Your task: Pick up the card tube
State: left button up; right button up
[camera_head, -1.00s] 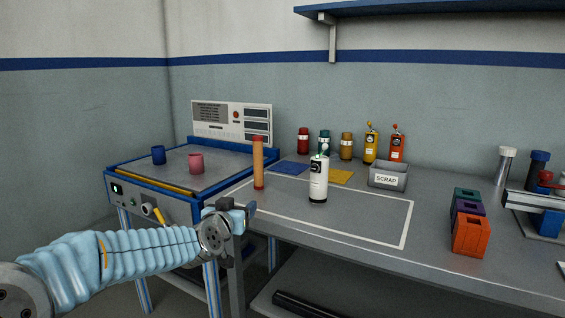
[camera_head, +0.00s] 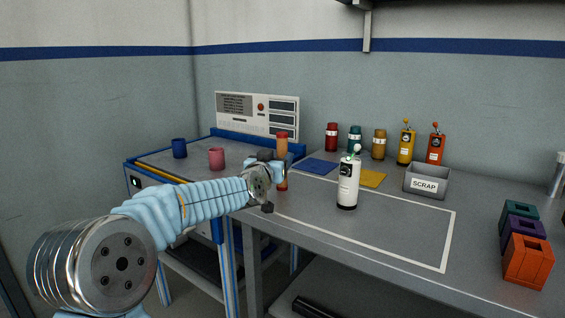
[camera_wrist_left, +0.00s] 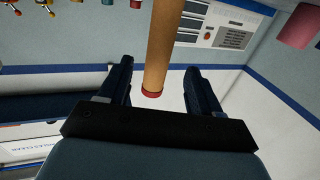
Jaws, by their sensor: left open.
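The card tube (camera_head: 281,145) is a tall orange-brown cylinder with a red end, standing upright on the bench near its left end. In the head view my left gripper (camera_head: 277,167) is at the tube and hides part of its middle. In the left wrist view, the tube (camera_wrist_left: 161,40) runs down between the two dark fingers of the gripper (camera_wrist_left: 157,78), with its red end showing. A gap shows on each side of it, so the gripper is open around or just short of the tube. My right gripper is out of view.
A white bottle (camera_head: 348,184) stands right of the tube inside a white outline. A blue mat (camera_head: 316,166), a yellow mat (camera_head: 372,179) and the grey scrap bin (camera_head: 427,180) lie beyond.

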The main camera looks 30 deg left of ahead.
aim_at(280, 153)
pick_arm(q)
jog(key=p+x, duration=0.1)
jog(key=x, duration=0.4)
jog(key=shift+w+d+r, duration=0.1)
jog(key=shift+w, duration=0.15)
jog(key=shift+c, duration=0.5)
jog(key=c, duration=0.9)
jog(key=shift+r, duration=0.1)
